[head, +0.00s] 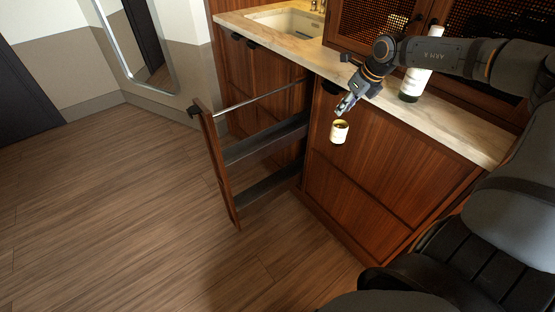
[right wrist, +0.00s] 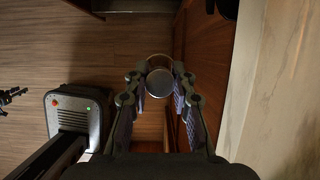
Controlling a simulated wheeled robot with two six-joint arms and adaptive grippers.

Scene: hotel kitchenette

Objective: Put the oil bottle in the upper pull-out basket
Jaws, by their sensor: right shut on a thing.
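The oil bottle (head: 339,132), olive with a cream label, hangs upright below my right gripper (head: 346,105) in the head view, in front of the cabinet and below the counter edge. My right gripper is shut on its top; the fingers hide the neck. In the right wrist view the bottle's round grey cap (right wrist: 160,82) shows between the fingertips. The pull-out is open to the left of the bottle, with an upper basket (head: 265,139) and a lower basket (head: 272,184), both dark and apparently empty. A small dark jointed shape, apparently my left gripper (right wrist: 13,96), shows at the wrist view's left edge.
The pull-out's wooden front (head: 220,170) stands out over the floor, with a metal rail (head: 262,97) above the upper basket. A white-labelled bottle (head: 412,84) stands on the marble counter (head: 450,125) behind my right arm. A sink (head: 290,22) is farther back. The floor at left is clear.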

